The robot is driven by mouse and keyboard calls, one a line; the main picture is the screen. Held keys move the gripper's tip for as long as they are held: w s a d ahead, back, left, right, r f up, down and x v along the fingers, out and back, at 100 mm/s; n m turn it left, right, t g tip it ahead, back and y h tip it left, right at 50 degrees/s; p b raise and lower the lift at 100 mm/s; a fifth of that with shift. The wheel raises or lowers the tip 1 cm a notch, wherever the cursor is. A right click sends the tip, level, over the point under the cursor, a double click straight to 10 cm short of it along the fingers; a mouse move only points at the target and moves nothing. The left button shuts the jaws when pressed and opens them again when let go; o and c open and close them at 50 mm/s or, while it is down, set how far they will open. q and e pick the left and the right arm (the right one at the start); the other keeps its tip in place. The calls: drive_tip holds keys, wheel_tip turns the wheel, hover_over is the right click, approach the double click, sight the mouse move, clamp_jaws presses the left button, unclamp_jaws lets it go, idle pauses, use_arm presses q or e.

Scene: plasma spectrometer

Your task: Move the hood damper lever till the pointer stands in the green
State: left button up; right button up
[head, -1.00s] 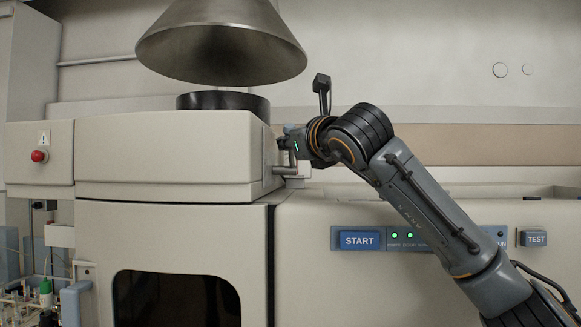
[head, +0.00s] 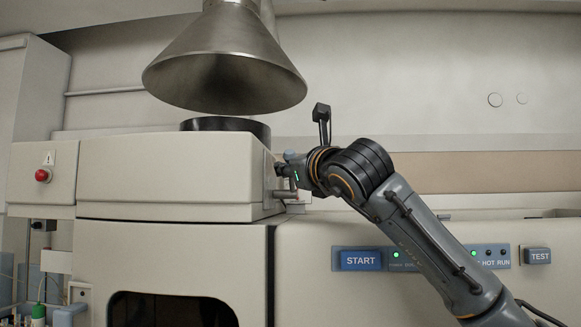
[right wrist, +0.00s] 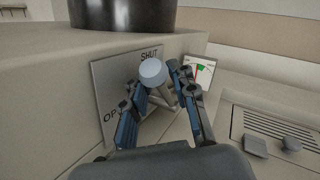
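The damper lever has a pale round knob (right wrist: 153,72) in the right wrist view. It stands in front of a grey plate (right wrist: 113,85) marked SHUT at the top and OP at the left, the rest of that word hidden. The knob lies near the SHUT side. My right gripper (right wrist: 158,78) has one finger on each side of the lever; whether the fingers press on it I cannot tell. A small dial (right wrist: 198,73) with green and red marks is just right of the fingers; its pointer is too small to read. In the head view my right gripper (head: 284,172) reaches the machine's side.
A metal hood (head: 225,65) hangs above a black collar (head: 226,126) on the machine. A red button (head: 43,175) is at the left. A vent grille (right wrist: 270,135) lies right of the gripper.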

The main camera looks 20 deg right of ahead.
drive_tip(key=s, duration=0.4)
drive_tip(key=s+d+f, duration=0.1)
drive_tip(key=s, duration=0.6)
drive_tip(key=shift+s+d+f, duration=0.3)
drive_tip(key=shift+s+f, duration=0.1)
